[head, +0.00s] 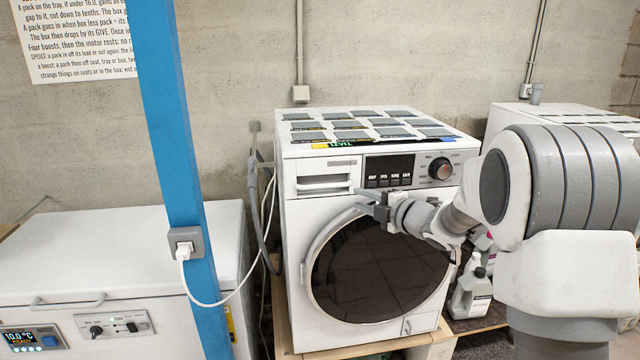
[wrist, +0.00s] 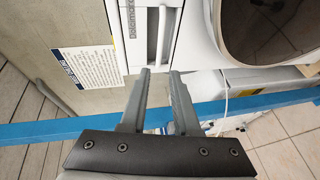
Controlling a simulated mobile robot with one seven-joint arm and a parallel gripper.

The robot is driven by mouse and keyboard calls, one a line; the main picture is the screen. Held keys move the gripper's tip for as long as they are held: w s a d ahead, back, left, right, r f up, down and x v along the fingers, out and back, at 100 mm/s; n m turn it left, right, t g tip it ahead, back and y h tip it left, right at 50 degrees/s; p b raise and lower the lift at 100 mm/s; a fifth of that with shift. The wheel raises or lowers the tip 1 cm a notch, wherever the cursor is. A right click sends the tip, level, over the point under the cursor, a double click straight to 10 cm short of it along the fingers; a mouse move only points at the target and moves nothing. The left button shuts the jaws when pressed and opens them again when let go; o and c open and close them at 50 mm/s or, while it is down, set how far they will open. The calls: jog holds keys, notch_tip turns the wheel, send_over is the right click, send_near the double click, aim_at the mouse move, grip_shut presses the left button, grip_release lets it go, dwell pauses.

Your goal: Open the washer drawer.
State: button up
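The white washer (head: 300,225) stands in the middle of the head view. Its drawer (head: 322,169) is at the upper left of its front and looks flush with the panel. The drawer has a pale bar handle (head: 323,184), which also shows in the wrist view (wrist: 162,32) just beyond my fingertips. My gripper (head: 362,202) is in front of the washer, to the right of and below the handle. In the wrist view my gripper (wrist: 160,74) has its two fingers apart with nothing between them. I cannot tell how far the fingertips are from the handle.
The round door (head: 375,268) is below the drawer, behind my gripper. Labelled grey pads (head: 350,125) lie on the washer top. A blue post (head: 172,130) with a socket and a white chest (head: 110,245) stand at left. Bottles (head: 470,290) stand at the lower right.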

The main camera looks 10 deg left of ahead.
aim_at(324, 187)
jog(key=p+x, duration=0.2)
jog(key=x, duration=1.5)
jog(key=shift+w+a+p, duration=0.15)
jog(key=shift+p, duration=0.2)
grip_shut()
dwell(0.8)
